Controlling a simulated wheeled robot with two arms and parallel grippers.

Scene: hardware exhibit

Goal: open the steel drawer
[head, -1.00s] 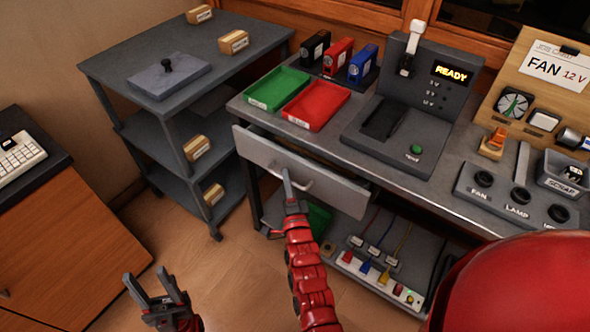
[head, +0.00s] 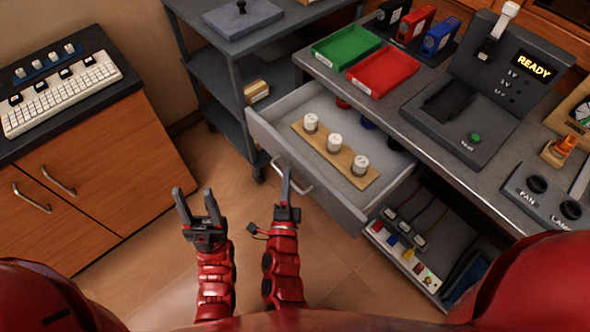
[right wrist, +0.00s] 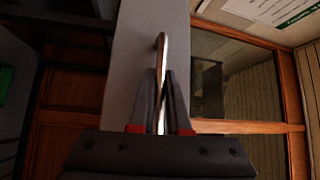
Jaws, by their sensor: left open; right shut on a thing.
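The steel drawer (head: 310,178) under the workbench is pulled well out in the head view. Inside it lies a wooden strip (head: 318,151) with white-topped cylinders, and some red and blue items show further back. My right gripper (head: 287,188) is at the drawer's front, shut on the bar handle (head: 292,178). In the right wrist view the handle (right wrist: 162,50) runs between the shut fingers (right wrist: 161,105) against the grey drawer front (right wrist: 135,60). My left gripper (head: 198,212) is open and empty above the floor, left of the drawer.
A green tray (head: 345,45) and a red tray (head: 383,72) sit on the bench beside a READY device (head: 495,95). A grey shelf cart (head: 225,70) stands left of the drawer. A wooden cabinet (head: 95,170) is at far left. Floor between is clear.

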